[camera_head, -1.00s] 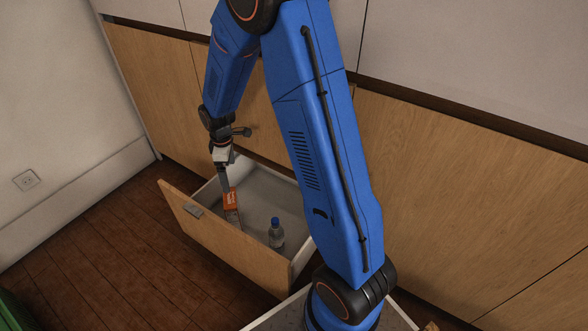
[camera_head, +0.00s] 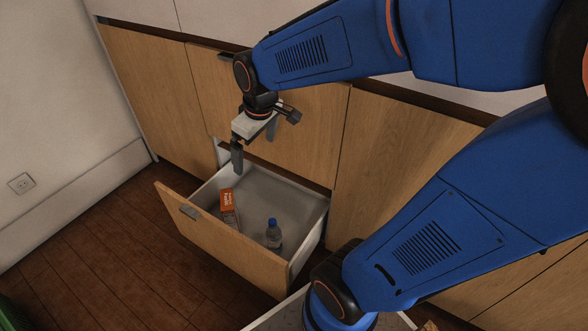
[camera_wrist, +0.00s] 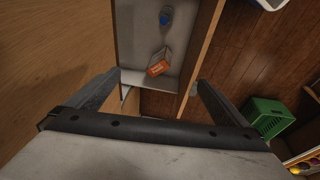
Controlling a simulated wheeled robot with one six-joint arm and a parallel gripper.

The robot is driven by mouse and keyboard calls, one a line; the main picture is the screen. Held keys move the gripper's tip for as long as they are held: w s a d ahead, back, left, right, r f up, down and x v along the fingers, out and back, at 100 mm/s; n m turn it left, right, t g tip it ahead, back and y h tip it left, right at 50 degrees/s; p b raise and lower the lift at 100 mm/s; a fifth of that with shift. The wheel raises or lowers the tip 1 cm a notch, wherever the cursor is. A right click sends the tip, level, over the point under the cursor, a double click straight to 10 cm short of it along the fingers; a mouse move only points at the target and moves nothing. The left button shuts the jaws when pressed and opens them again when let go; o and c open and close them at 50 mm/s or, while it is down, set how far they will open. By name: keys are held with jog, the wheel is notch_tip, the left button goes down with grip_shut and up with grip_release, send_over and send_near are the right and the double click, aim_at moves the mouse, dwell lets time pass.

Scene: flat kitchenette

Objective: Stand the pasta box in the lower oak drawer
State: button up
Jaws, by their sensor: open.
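The lower oak drawer (camera_head: 228,243) is pulled open and has a pale interior. The orange and grey pasta box (camera_head: 228,203) stands inside it near the left end, close to the front panel; its lower part is partly hidden by that panel. In the wrist view the pasta box (camera_wrist: 159,64) shows in the drawer beyond my fingertips, clear of both. My gripper (camera_head: 254,147) is open and empty, above the drawer's back left corner. It also shows in the wrist view with fingers wide apart (camera_wrist: 157,88).
A clear bottle with a blue cap (camera_head: 273,235) stands in the drawer to the right of the pasta box. Closed oak fronts (camera_head: 400,165) flank the drawer. A green crate (camera_wrist: 266,117) sits on the wooden floor (camera_head: 110,255), which is clear before the drawer.

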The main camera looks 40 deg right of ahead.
jog(key=s+r+m, duration=0.2)
jog(key=s, duration=0.5)
jog(key=s+d+r+m+t, duration=0.1)
jog(key=s+r+m, duration=0.1)
jog(key=s, duration=0.6)
jog(key=shift+s+d+m+t, duration=0.25)
jog(key=shift+s+m+t, duration=0.05)
jog(key=shift+c, duration=0.6)
